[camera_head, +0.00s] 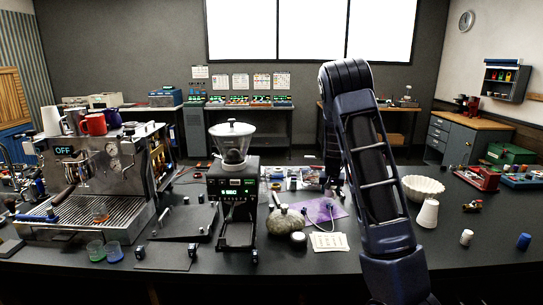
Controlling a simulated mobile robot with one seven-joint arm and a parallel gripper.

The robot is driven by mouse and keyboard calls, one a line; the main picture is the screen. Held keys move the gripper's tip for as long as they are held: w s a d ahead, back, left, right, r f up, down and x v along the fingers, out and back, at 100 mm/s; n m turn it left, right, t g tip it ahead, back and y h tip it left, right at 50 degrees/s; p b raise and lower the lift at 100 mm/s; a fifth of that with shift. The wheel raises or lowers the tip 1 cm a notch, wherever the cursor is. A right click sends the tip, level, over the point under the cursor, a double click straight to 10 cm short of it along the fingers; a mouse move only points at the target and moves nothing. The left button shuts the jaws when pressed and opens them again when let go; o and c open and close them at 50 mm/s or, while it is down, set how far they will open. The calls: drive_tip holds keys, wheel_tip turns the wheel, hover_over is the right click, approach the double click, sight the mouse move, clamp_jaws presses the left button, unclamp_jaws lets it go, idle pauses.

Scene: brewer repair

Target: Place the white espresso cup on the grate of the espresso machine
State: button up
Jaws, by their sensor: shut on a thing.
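The espresso machine (95,165) stands at the left, its display reading OFF. My arm rises at the right of centre and bends over at the top. My gripper (337,188) shows only as a small dark part past the arm, low over the table. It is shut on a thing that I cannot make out. A white cup (52,121) stands on top of the machine among other cups. I cannot tell whether it is the espresso cup.
A grinder (235,190) stands right of the machine. A purple mat (318,210), a white fluted bowl (420,187) and a white tapered vessel (428,213) are near my arm. The front right tabletop is mostly clear.

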drive_tip(key=shift+r+m, duration=0.35)
drive_tip(key=shift+m, duration=0.15)
drive_tip(key=s+d+r+m, duration=0.1)
drive_tip(key=s+d+r, duration=0.3)
drive_tip(key=s+r, duration=0.35)
drive_tip(key=s+d+r, duration=0.5)
drive_tip(key=s+r, duration=0.1)
drive_tip(key=r, duration=0.3)
drive_tip(key=shift+h, duration=0.4)
drive_tip(key=f, duration=1.9)
drive_tip(key=shift+a+f, duration=0.2)
drive_tip(key=shift+f, duration=0.1)
drive_tip(key=shift+f, duration=0.1)
drive_tip(key=o, duration=1)
